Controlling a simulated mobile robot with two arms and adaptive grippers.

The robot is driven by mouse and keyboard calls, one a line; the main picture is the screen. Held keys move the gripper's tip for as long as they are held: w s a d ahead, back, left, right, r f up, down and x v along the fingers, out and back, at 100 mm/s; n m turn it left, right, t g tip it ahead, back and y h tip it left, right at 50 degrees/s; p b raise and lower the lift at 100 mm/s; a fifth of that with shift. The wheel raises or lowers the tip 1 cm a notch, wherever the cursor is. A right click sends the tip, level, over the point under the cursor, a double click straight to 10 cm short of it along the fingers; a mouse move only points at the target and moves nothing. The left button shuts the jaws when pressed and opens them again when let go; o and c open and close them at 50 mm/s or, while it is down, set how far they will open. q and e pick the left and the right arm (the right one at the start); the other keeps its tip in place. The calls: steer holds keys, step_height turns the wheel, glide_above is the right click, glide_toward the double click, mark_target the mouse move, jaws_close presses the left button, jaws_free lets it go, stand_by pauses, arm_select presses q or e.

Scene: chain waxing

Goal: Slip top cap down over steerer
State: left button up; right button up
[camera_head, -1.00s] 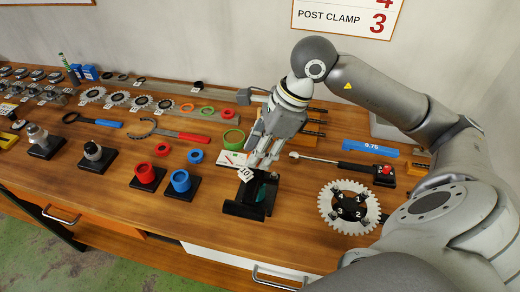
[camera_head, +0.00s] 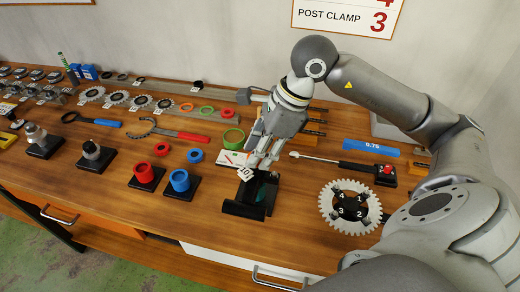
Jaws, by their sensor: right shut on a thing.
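My right gripper (camera_head: 262,155) is shut above a black stand (camera_head: 245,209) near the front of the bench. A small white tag marked 10 (camera_head: 245,174) is at its fingertips; the thing in its grip is mostly hidden by the fingers. The stand has a dark teal part (camera_head: 263,193) in it, right below the fingers. I cannot tell which part is the top cap or the steerer, or whether the held thing touches the stand. My left gripper is not in view.
A toothed white ring (camera_head: 327,204) with numbered bolts lies to the right. Blue (camera_head: 180,181) and red (camera_head: 144,174) cups on black bases stand to the left. A black-handled tool (camera_head: 352,169) lies behind the ring. The bench front (camera_head: 215,232) is clear.

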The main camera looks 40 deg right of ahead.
steer(key=o, duration=0.9)
steer(key=v, duration=1.2)
steer(key=shift+a, duration=0.1)
